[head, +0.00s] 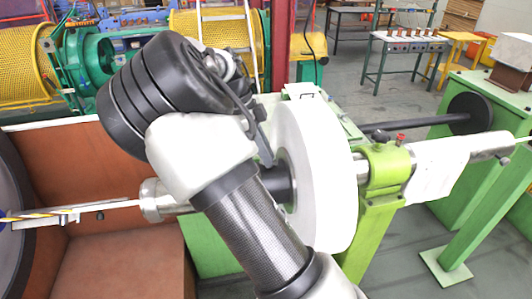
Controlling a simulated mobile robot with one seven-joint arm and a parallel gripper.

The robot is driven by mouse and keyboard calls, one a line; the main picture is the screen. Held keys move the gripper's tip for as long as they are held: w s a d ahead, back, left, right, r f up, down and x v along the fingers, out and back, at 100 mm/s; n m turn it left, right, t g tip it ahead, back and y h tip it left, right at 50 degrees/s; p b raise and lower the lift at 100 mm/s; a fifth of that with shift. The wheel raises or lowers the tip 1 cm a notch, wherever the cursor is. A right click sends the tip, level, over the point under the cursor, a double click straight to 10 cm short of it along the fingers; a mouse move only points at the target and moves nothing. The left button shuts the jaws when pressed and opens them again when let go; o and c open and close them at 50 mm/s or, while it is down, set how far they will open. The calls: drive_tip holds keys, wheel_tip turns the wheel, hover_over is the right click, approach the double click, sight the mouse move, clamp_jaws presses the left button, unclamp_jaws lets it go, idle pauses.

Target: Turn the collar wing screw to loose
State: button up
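A dark collar (279,187) sits on the shaft against the left face of a large white disc (315,170). I cannot make out its wing screw; my arm covers much of this area. My gripper (266,158) shows only as a narrow dark piece pointing down just above the collar, in front of the disc. Its fingers are seen edge-on and partly hidden, so I cannot tell whether they are open or touch anything.
A green bearing bracket (383,172) with a black knob (380,137) and a red knob (400,139) stands right of the disc. A silver shaft end (153,200) lies left. Brown panels (85,165) bound the left side.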

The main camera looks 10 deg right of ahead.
clamp_jaws()
drive_tip(key=shift+n, duration=0.3)
drive_tip(key=n, duration=0.1)
drive_tip(key=n+t+b, duration=0.1)
drive_tip(key=shift+s+a+n, duration=0.1)
drive_tip(key=shift+s+n, duration=0.05)
drive_tip(key=shift+n, duration=0.15)
drive_tip(key=n+t+b, duration=0.1)
drive_tip(key=n, duration=0.2)
drive_tip(key=n+t+b, duration=0.1)
drive_tip(key=n+b, duration=0.1)
drive_tip(key=n, duration=0.1)
drive_tip(key=shift+s+t, duration=0.15)
drive_tip(key=shift+t, duration=0.15)
drive_tip(key=n+b, duration=0.1)
drive_tip(key=n+t+y, duration=0.1)
drive_tip(key=n, duration=0.1)
drive_tip(key=n+b, duration=0.1)
drive_tip(key=n, duration=0.1)
drive_tip(key=shift+s+d+t+y+b, duration=0.1)
drive_tip(key=shift+d+t+y+b, duration=0.2)
drive_tip(key=shift+b, duration=0.05)
drive_tip(key=shift+n+y+b, duration=0.5)
drive_tip(key=shift+n, duration=1)
drive_tip(key=shift+t, duration=0.3)
